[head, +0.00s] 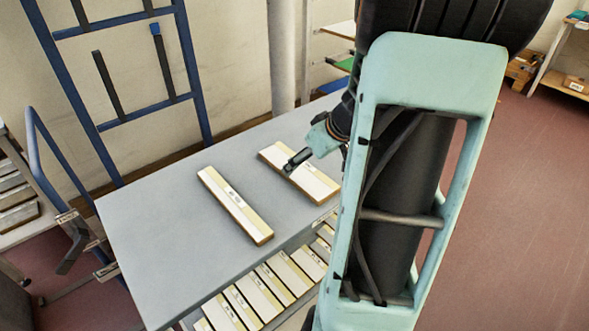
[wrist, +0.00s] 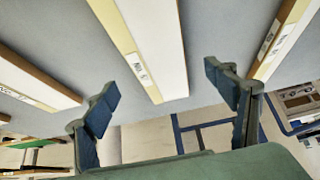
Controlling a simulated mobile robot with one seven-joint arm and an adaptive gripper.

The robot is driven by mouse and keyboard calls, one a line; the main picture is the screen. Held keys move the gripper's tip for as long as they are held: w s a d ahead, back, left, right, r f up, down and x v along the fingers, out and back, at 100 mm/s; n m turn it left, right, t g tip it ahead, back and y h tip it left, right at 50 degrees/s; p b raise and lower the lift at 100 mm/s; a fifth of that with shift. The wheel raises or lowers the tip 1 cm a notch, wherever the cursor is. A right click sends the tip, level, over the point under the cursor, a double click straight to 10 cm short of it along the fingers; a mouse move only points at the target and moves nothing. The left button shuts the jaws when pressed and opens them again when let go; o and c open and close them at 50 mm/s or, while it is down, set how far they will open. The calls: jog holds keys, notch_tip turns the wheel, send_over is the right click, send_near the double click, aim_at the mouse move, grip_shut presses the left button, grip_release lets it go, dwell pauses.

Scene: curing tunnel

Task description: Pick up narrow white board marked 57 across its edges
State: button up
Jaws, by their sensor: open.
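Two narrow white boards with a yellowish strip and a small label lie on the grey table in the head view: a left board (head: 235,205) and a far board (head: 314,184). My gripper (head: 299,160) is open over the far board, hiding part of it. In the wrist view, my open gripper (wrist: 165,98) has its fingers either side of the near end of a middle board (wrist: 158,40), apart from it. The middle board's label is too blurred to read surely, so I cannot tell which board is marked 57.
The wrist view also shows a left board (wrist: 35,82) and a right board (wrist: 283,40). Below the grey table (head: 150,225), a shelf holds several similar boards (head: 262,302). A blue rack (head: 130,70) stands behind. My arm hides the table's right end.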

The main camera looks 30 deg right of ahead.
aim_at(299, 170)
jog(key=x, duration=0.5)
jog(key=shift+d, duration=0.1)
jog(key=c, duration=1.3)
jog(key=shift+r, duration=0.15)
jog(key=shift+c, duration=0.3)
